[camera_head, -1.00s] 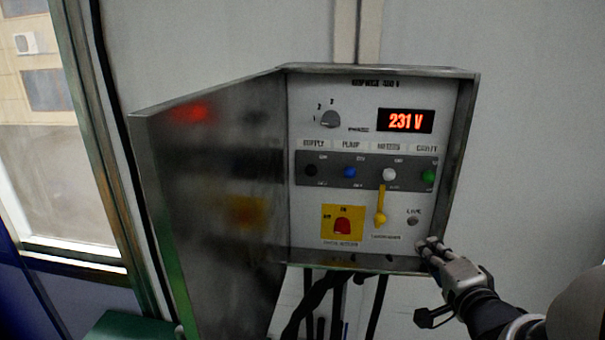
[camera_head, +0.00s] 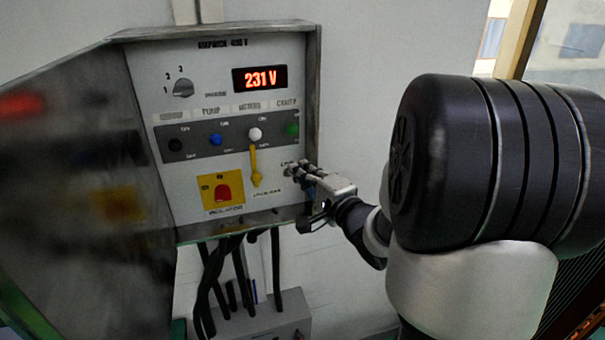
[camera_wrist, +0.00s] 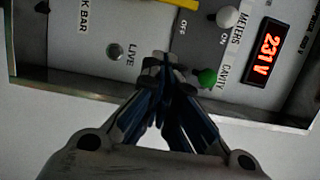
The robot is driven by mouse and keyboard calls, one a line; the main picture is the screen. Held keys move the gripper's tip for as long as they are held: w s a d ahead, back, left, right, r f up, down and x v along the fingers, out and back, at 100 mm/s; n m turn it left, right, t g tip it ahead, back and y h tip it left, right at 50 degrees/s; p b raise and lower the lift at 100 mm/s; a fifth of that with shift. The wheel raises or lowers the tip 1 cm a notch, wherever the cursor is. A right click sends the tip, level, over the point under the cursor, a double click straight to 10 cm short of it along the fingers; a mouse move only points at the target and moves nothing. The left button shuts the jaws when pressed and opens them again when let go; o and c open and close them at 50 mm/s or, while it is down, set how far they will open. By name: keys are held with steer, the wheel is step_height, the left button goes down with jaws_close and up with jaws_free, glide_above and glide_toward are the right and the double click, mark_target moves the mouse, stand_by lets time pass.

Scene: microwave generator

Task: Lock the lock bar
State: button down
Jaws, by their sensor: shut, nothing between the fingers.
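The lock bar (camera_head: 255,168) is a yellow bar on the panel of the open metal cabinet (camera_head: 312,90). It hangs straight down below the white METERS knob (camera_head: 255,134), above the lock bar label. In the wrist view a bit of yellow (camera_wrist: 184,3) shows at the top edge. My gripper (camera_head: 296,168) is shut and empty, at the panel's lower right, to the right of the lock bar and apart from it. In the wrist view my gripper (camera_wrist: 162,64) has its fingertips together between the LIVE lamp (camera_wrist: 115,51) and the green CAVITY knob (camera_wrist: 208,77); contact cannot be told.
A red switch (camera_head: 223,191) on a yellow plate sits left of the lock bar. The blue PUMP knob (camera_head: 215,139) and a display (camera_head: 260,78) reading 231 V are above. The open cabinet door (camera_head: 75,165) stands at the left. Black cables (camera_head: 240,275) hang below.

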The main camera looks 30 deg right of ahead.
mark_target(255, 170)
steer(key=w, duration=0.6)
steer(key=shift+p, duration=0.35)
steer(key=a, duration=0.2)
steer(key=w+a, duration=0.1)
steer(key=shift+a, duration=0.35)
steer(key=shift+w, duration=0.15)
